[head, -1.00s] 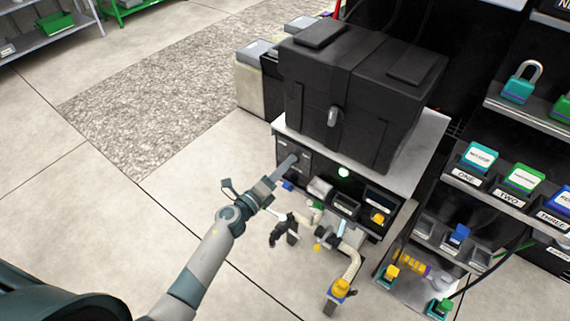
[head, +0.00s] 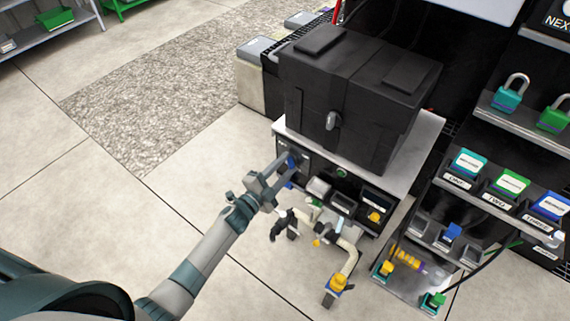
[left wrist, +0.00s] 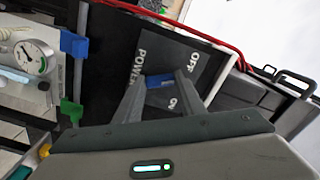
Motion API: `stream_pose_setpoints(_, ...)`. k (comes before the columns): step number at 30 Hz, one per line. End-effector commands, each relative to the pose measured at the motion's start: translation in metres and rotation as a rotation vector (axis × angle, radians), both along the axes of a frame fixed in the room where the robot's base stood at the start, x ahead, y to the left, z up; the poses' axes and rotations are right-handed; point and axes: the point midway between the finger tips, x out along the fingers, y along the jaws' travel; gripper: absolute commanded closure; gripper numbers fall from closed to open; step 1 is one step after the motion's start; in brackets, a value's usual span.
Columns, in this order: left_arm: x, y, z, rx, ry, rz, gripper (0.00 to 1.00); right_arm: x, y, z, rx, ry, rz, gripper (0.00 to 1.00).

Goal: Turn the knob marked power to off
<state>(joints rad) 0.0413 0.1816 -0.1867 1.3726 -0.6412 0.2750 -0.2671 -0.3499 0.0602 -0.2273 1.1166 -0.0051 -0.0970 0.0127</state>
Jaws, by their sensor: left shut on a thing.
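The power knob is blue (left wrist: 160,81) and sits on a dark panel (left wrist: 178,55) lettered POWER, OFF and ON in the left wrist view. In the head view a bit of the knob (head: 292,160) shows at the upper left of the black cabinet front. My left gripper (head: 284,165) reaches it from the left. Its fingers (left wrist: 160,84) stand on both sides of the knob and are shut on it. The fingers hide most of the knob, so its exact pointing is unclear. My right gripper is not in view.
A round light (head: 342,173) on the cabinet front looks dim. A black case (head: 350,95) stands on top. Pipes with a yellow fitting (head: 336,283) stick out below. Shelves with padlocks (head: 512,92) are at right. Red cables (left wrist: 200,35) cross above the panel in the wrist view.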

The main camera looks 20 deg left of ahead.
Motion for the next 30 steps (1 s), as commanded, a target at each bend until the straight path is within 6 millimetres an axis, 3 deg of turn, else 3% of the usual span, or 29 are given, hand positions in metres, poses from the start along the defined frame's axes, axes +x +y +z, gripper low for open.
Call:
stream_pose_setpoints(5, -0.001, 0.001, 0.0, -0.13, 0.052, 0.001, 0.86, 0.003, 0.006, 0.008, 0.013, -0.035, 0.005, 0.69)
stream_pose_setpoints(12, -0.001, 0.001, -0.001, -0.247, 0.093, 0.002, 0.86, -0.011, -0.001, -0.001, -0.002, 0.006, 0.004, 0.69)
stream_pose_setpoints(29, -0.001, 0.001, -0.002, -0.292, 0.109, 0.002, 0.86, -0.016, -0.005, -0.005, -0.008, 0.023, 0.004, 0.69)
stream_pose_setpoints(30, -0.001, 0.001, -0.002, -0.292, 0.109, 0.002, 0.62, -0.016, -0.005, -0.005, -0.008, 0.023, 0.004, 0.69)
